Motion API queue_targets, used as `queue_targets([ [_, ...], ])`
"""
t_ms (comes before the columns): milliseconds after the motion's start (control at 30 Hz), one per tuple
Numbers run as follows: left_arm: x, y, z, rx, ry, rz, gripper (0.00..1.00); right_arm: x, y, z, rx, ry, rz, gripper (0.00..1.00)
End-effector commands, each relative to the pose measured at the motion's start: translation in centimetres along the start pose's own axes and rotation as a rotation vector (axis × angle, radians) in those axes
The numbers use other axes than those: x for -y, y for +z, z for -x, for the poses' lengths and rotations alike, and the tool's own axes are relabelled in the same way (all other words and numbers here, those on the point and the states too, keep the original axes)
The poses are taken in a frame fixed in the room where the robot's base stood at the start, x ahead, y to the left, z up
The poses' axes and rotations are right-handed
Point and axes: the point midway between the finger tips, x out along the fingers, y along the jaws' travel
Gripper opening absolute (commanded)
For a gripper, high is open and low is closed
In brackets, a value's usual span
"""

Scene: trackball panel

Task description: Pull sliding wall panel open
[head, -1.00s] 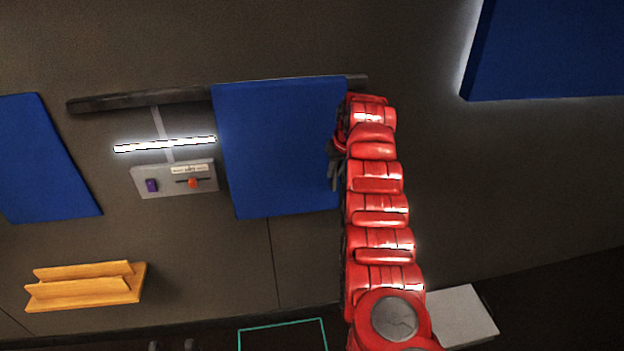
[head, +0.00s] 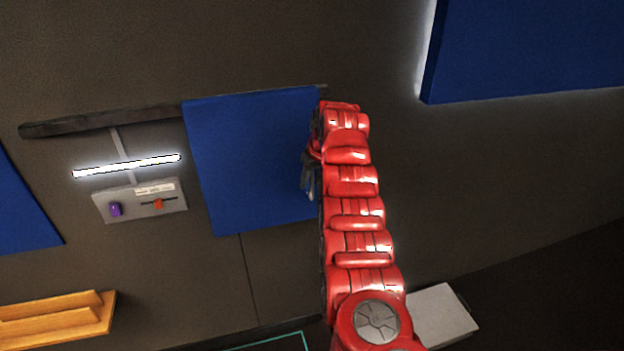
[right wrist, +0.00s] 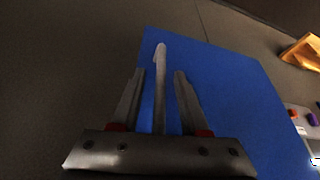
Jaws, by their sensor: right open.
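The blue sliding panel (head: 250,160) hangs from a dark wall rail (head: 100,122), covering its right part. My right gripper (head: 309,175) is at the panel's right edge in the head view, partly hidden by my red arm. In the right wrist view, a grey upright bar handle (right wrist: 160,62) stands on the blue panel (right wrist: 222,90). The handle lies between the two spread fingers of my right gripper (right wrist: 158,73), which is open around it. I cannot tell whether either finger touches it. My left gripper is not in view.
Left of the panel are a lit white bar (head: 125,166) and a grey control box (head: 125,213) with a purple and an orange knob. An orange shelf (head: 60,318) is lower left. A raised blue panel (head: 530,50) is upper right, and a white block (head: 440,315) lower right.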

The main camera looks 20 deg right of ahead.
Motion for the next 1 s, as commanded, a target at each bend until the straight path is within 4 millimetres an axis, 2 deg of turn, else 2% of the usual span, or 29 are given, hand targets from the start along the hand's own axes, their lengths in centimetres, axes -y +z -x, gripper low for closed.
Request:
queue_targets([
  [167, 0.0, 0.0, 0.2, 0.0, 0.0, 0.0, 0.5, 0.0, 0.0, 0.3, -0.001, 0.0, 0.0, 0.45],
  [267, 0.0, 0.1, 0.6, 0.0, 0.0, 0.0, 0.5, 0.0, 0.0, 1.4, -0.002, 0.0, 0.001, 0.45],
  [367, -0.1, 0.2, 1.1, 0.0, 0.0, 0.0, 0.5, -0.1, 0.0, 3.3, -0.005, 0.002, 0.0, 0.45],
  [667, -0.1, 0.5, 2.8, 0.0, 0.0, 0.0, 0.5, 0.0, -0.1, 11.8, -0.009, -0.001, 0.0, 0.45],
  [867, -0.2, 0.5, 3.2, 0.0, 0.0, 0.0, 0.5, 0.1, 0.0, 14.5, -0.002, -0.003, 0.0, 0.45],
  [900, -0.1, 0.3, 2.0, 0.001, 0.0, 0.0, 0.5, 0.2, -0.3, 15.8, -0.003, -0.003, 0.001, 0.45],
  [1000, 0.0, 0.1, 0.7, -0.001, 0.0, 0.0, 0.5, 0.1, -0.3, 16.9, -0.001, -0.001, 0.0, 0.45],
])
